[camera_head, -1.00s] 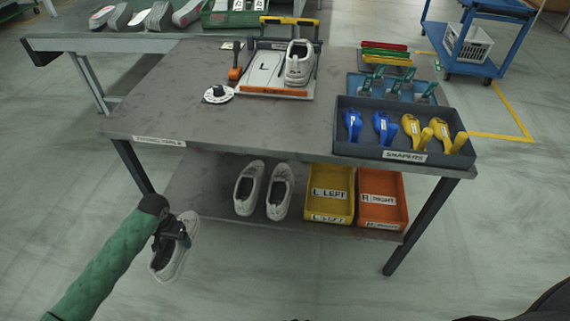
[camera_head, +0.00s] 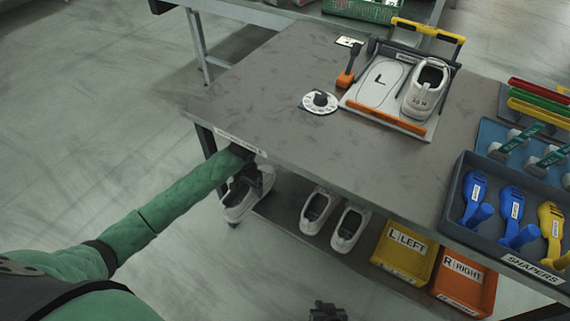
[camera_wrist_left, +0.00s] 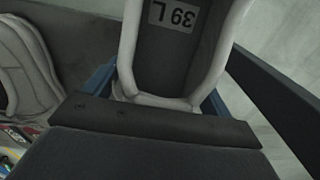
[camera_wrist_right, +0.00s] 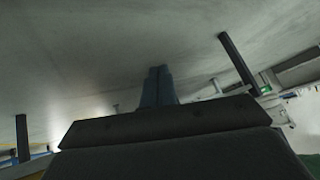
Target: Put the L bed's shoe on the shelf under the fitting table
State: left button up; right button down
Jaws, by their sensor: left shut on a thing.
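My left gripper (camera_head: 243,176) is shut on a pale grey shoe (camera_head: 238,203), at the left end of the shelf (camera_head: 284,208) under the fitting table (camera_head: 270,110). The shoe's insole label reads 39 L in the left wrist view (camera_wrist_left: 172,15). Blue fingers (camera_wrist_left: 100,78) grip its sides. I cannot tell whether it touches the shelf. On the table, the L bed (camera_head: 378,88) is bare. My right gripper (camera_head: 327,312) is empty, its fingers together in the right wrist view (camera_wrist_right: 158,86).
Two pale shoes (camera_head: 318,208) (camera_head: 350,227) stand on the shelf, beside a yellow LEFT bin (camera_head: 404,252) and an orange RIGHT bin (camera_head: 464,285). A table leg (camera_head: 206,141) is close to the held shoe. Another shoe (camera_head: 427,88) sits on the bed beside L.

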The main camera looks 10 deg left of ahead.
pick_arm(q)
jog(key=w+d+f, duration=0.1)
jog(key=w, duration=0.4)
jog(key=w+d+f+b, duration=0.1)
jog(key=w+d, duration=0.1)
jog(key=w, duration=0.3)
jog(key=w+d+f+b, duration=0.1)
jog(key=w+d, duration=0.1)
jog(key=w, duration=0.3)
jog(key=shift+d+f, duration=0.2)
jog(key=shift+f, duration=0.1)
pick_arm(e)
jog(key=w+r+t, duration=0.3)
jog(key=w+r, duration=0.3)
jog(key=w, duration=0.1)
jog(key=shift+a+y, duration=0.3)
jog(key=shift+a, duration=0.15)
pick_arm(q)
jog(key=shift+f, duration=0.1)
pick_arm(e)
jog(key=shift+s+f, duration=0.45)
jog(key=shift+f, duration=0.05)
pick_arm(q)
jog(key=o, duration=1.1)
jog(key=shift+s, duration=0.1)
